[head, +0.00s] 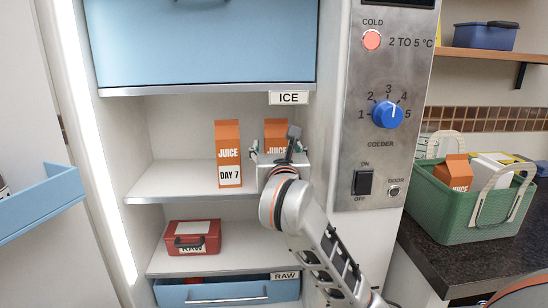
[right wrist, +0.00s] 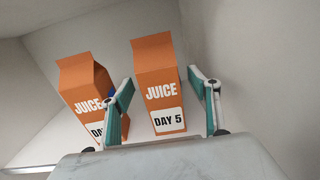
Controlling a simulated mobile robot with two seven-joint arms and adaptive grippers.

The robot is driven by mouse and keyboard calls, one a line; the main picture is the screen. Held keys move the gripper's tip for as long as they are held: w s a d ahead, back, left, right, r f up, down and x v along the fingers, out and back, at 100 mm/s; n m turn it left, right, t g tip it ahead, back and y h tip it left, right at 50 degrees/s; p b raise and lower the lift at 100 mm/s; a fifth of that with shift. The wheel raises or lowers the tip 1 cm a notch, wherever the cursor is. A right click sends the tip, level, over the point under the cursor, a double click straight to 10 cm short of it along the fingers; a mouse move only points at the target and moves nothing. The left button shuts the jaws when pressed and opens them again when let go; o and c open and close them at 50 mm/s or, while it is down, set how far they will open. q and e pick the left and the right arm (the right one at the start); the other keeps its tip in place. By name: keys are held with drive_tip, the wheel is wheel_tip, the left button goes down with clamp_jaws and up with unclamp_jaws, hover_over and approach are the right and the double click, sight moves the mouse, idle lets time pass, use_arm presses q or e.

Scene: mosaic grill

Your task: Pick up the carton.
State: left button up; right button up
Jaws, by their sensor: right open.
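Two orange juice cartons stand upright on the upper fridge shelf. The left carton (head: 228,150) is labelled DAY 7; it is also at the left of the right wrist view (right wrist: 85,85). The right carton (head: 275,128) is labelled DAY 5 in the right wrist view (right wrist: 157,75), and its lower part is hidden by my gripper in the head view. My right gripper (head: 280,150) is open in front of it. In the wrist view its two fingers (right wrist: 161,95) appear on either side of the DAY 5 carton; contact cannot be told. My left gripper is not in view.
A red box (head: 205,240) marked RAW stands on the lower shelf (head: 165,262), above a blue drawer (head: 225,291). A blue drawer front (head: 205,40) is above the cartons. The control panel (head: 365,150) is to the right. A green crate (head: 455,205) holds another juice carton (head: 455,172).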

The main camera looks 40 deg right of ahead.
sight(277, 148)
drive_tip(key=x, duration=0.3)
drive_tip(key=shift+f, duration=0.25)
drive_tip(key=shift+r, duration=0.1)
drive_tip(key=shift+c, duration=0.7)
drive_tip(key=c, duration=1.2)
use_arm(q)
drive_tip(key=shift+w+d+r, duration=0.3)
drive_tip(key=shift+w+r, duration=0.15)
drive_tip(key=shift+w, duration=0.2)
use_arm(e)
drive_tip(key=c, duration=0.4)
drive_tip(key=shift+o, duration=0.2)
drive_tip(key=shift+r, duration=0.1)
